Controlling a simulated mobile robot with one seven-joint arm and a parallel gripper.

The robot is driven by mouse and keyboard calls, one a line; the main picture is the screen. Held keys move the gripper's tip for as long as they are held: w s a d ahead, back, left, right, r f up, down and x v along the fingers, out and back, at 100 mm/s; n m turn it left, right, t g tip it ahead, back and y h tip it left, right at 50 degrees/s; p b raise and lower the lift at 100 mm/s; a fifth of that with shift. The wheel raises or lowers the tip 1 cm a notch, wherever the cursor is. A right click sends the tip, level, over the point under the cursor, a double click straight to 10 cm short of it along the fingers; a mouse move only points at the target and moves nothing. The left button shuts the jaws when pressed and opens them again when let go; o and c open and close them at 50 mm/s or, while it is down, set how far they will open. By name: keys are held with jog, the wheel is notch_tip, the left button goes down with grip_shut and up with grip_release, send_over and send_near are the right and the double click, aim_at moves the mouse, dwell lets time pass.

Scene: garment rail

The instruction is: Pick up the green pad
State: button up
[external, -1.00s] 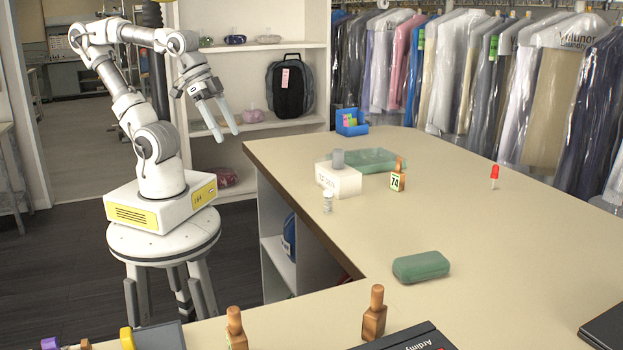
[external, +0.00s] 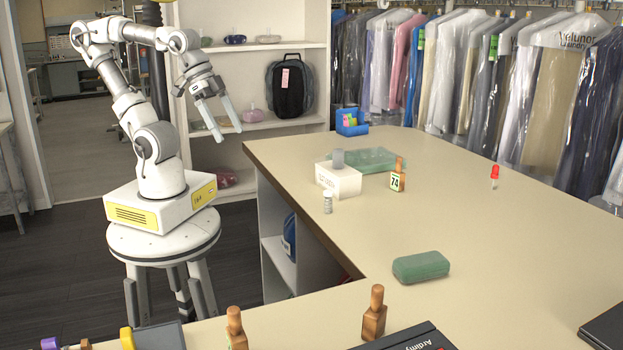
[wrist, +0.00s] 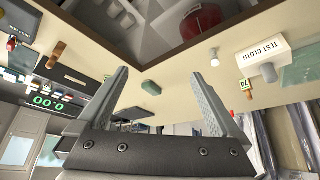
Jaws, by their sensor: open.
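My gripper (external: 230,136) is open and empty, raised left of the counter, well apart from everything on it. Its two fingers also show in the wrist view (wrist: 156,74). A blue holder (external: 361,130) at the counter's far left end has small pink and green pieces (external: 351,122) in it; the green one looks like a pad, but it is too small to be sure. A rounded green case (external: 421,266) lies on the near part of the counter. It shows between the fingers in the wrist view (wrist: 151,87), far beyond them.
A translucent green tray (external: 376,158) lies behind a white block (external: 339,180) with a grey cylinder on top. A brown bottle tagged 74 (external: 397,177), a small vial (external: 328,203) and a red-topped item (external: 494,176) stand nearby. The counter's right middle is clear.

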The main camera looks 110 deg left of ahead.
jog(key=w+r+n, duration=0.2)
jog(key=w, duration=0.8)
jog(key=n+y+b, duration=0.3)
jog(key=n+y, duration=0.1)
jog(key=n, duration=0.1)
send_over(422, 259)
jog(key=s+d, duration=0.5)
jog(key=s, duration=0.3)
notch_tip(422, 259, down, 13)
jog(key=x, duration=1.2)
jog(key=shift+w+d+p, duration=0.1)
jog(key=shift+p, duration=0.25)
jog(key=shift+d+p+x, duration=0.15)
jog(key=shift+p+x, duration=0.05)
jog(key=shift+x, duration=1.1)
jog(key=shift+d+p+x, duration=0.15)
jog(key=shift+x, duration=1.2)
jog(key=c, duration=1.2)
jog(key=shift+c, duration=0.2)
